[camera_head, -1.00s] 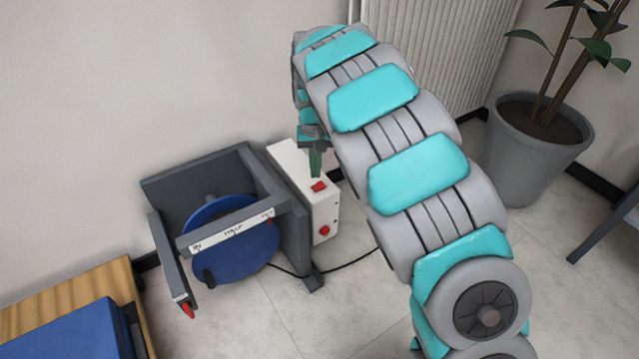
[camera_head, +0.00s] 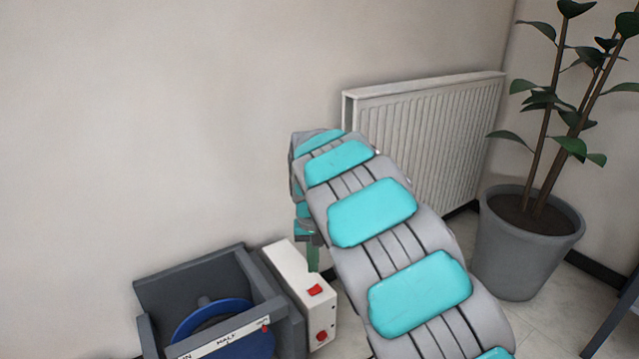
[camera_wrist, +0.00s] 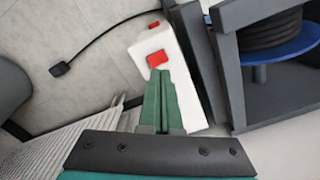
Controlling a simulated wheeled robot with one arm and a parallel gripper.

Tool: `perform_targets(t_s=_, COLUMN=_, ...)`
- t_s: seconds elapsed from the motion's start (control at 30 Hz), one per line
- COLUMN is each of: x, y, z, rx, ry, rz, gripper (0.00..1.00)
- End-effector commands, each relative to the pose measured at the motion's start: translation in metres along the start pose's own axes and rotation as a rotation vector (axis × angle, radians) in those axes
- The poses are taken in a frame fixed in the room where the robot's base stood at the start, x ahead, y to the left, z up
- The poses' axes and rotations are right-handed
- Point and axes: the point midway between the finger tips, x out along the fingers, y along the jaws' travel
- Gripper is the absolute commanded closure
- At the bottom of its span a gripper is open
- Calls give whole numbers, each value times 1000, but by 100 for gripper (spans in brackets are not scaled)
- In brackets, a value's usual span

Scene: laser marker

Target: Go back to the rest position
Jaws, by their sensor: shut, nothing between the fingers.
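My gripper (camera_wrist: 160,78) has two green fingers closed together with nothing between them. In the wrist view its tips lie just below the red button (camera_wrist: 157,58) on the white control box (camera_wrist: 182,112). In the head view my gripper (camera_head: 313,262) hangs over the top of the white box (camera_head: 288,268), a small gap above the red button (camera_head: 315,290) in the picture. My arm, grey with turquoise pads, hides part of the box's surroundings.
The box is fixed beside a dark grey machine frame (camera_head: 190,268) holding a blue disc (camera_head: 208,310). A radiator (camera_head: 430,140) is on the wall behind my arm. A potted plant (camera_head: 525,245) stands at right. A black cable (camera_wrist: 105,32) lies on the floor.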

Motion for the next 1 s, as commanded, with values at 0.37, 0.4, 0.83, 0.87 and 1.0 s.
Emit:
perform_targets(t_s=0.37, x=-82, y=83, z=82, rx=119, ry=-12, rz=45, gripper=100)
perform_targets(t_s=0.4, x=-91, y=92, z=94, rx=129, ry=-14, rz=47, gripper=100)
perform_targets(t_s=0.83, x=-147, y=143, z=252, rx=176, ry=-79, rz=28, gripper=100)
perform_targets(t_s=0.87, x=-149, y=144, z=263, rx=174, ry=-83, rz=25, gripper=100)
perform_targets(t_s=1.0, x=-156, y=147, z=317, rx=153, ry=-105, rz=11, gripper=100)
